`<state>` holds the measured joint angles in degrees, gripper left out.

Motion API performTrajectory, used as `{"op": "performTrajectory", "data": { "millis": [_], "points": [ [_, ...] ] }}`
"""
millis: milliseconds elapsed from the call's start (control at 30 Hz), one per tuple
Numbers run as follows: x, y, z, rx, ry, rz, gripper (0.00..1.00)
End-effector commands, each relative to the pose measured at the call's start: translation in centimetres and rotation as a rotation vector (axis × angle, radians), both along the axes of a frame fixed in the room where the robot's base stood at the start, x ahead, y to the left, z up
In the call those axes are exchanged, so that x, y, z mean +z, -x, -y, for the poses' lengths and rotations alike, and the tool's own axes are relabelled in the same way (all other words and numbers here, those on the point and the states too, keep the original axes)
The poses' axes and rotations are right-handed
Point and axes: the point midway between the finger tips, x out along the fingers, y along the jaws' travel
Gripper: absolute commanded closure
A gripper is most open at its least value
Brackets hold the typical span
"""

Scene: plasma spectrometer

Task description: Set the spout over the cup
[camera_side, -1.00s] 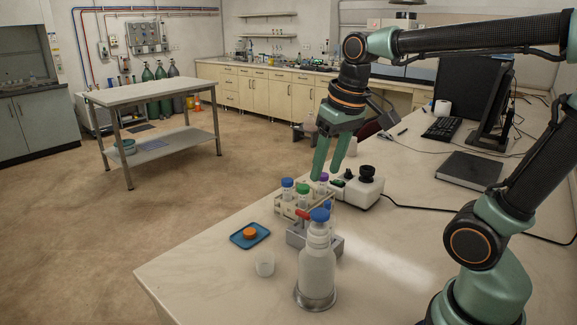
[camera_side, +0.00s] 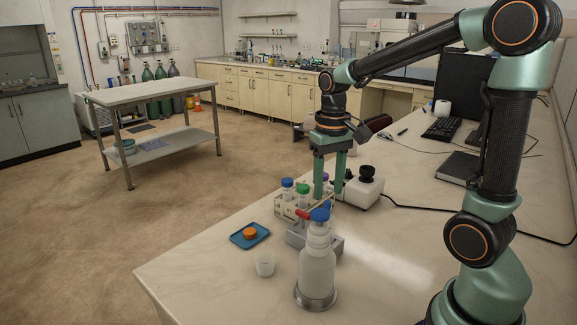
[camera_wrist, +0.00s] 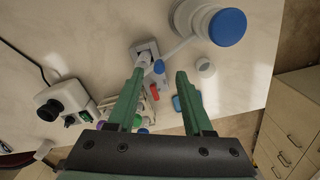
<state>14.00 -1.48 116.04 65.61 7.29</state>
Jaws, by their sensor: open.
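The white bottle (camera_side: 317,270) with a blue cap stands on a round metal base near the table's front. In the wrist view its blue cap (camera_wrist: 228,27) is at the top right. A thin pale spout (camera_wrist: 183,47) reaches from it toward the grey block, off to one side of the cup. The small white cup (camera_side: 264,265) stands left of the bottle in the side view; it also shows in the wrist view (camera_wrist: 205,67). My gripper (camera_side: 329,196) is open, empty and pointing down behind the bottle, above or close to the tube rack.
The tube rack (camera_side: 284,207) holds several capped tubes. A grey block (camera_side: 337,246) stands behind the bottle. A blue tray (camera_side: 262,231) bears an orange cap. A white device (camera_side: 360,189) with black knobs is behind.

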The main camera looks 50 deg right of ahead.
Motion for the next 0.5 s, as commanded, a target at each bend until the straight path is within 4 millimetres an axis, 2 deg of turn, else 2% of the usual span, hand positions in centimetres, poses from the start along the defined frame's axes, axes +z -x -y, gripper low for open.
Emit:
{"op": "performTrajectory", "data": {
  "millis": [100,200,500],
  "points": [
    [-1.8,0.1,0.0,0.000,-0.001,-0.004,0.49],
    [-2.8,0.1,0.0,0.000,-0.001,-0.002,0.49],
    [-3.6,0.1,0.1,0.000,0.000,0.000,0.49]
  ]
}}
